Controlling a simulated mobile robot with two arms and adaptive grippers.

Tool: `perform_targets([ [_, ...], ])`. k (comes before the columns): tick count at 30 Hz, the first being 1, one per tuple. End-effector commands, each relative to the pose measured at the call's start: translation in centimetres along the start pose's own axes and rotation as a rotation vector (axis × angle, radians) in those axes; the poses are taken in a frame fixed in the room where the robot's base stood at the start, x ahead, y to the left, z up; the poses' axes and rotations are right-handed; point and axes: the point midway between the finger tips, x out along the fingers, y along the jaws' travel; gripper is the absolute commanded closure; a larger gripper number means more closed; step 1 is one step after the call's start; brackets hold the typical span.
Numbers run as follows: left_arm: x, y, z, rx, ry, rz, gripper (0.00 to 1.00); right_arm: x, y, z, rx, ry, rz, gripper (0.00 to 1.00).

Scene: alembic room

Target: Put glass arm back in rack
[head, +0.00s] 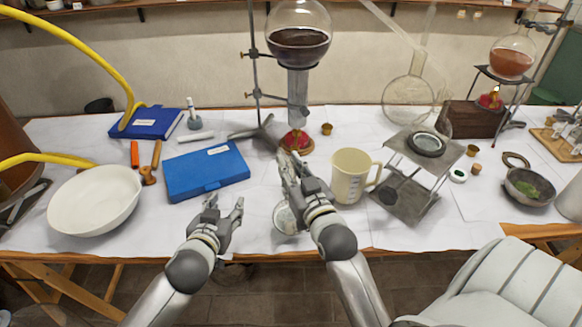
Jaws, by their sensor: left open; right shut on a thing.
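My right gripper (290,167) is shut in the middle of the table, in front of the red-based burner. What it holds is thin or hidden and I cannot make it out. My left gripper (224,206) is open and empty near the front edge, below the blue case. A wooden rack with glass tubes (568,131) stands at the far right. A long clear glass tube (392,22) slants down toward a clear round flask (408,98) at the back right; I cannot tell whether it is the glass arm.
A round glass dish (284,218) lies partly behind my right wrist. A beige measuring jug (350,176) and a metal stand (408,203) are right of it. A blue case (206,172) and white bowl (94,202) are left. A dark-filled flask (299,40) stands behind.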

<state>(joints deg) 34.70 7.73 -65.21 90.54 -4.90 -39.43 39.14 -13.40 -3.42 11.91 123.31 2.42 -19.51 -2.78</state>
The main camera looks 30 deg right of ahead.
Motion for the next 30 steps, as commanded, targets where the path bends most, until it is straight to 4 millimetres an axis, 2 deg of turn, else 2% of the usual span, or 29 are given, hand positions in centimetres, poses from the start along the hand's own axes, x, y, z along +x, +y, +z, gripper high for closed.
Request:
perform_targets([
  [1,-0.2,2.5,-0.2,0.005,0.0,0.045,0.53,0.0,0.0,0.0,0.001,0.0,0.0,1.0],
  [3,-0.6,5.4,-0.4,0.011,-0.002,0.097,0.53,0.0,0.0,0.0,0.001,0.0,0.0,1.0],
  [6,-1.2,8.7,-0.5,0.02,-0.006,0.157,0.53,0.0,0.0,0.0,0.001,0.0,0.0,1.0],
  [9,-1.7,10.9,-0.5,0.026,-0.009,0.2,0.53,0.0,0.0,0.0,0.0,0.0,0.0,1.0],
  [12,-2.0,12.1,-0.5,0.031,-0.011,0.222,0.53,0.0,0.0,0.0,0.0,0.0,0.0,1.0],
  [17,-1.4,12.8,-0.4,0.033,-0.012,0.232,0.53,0.0,0.0,0.0,0.0,0.0,0.0,1.0],
  [30,3.8,14.0,-0.3,0.031,-0.013,0.231,0.53,0.0,0.0,0.0,0.001,0.0,0.0,1.0],
])
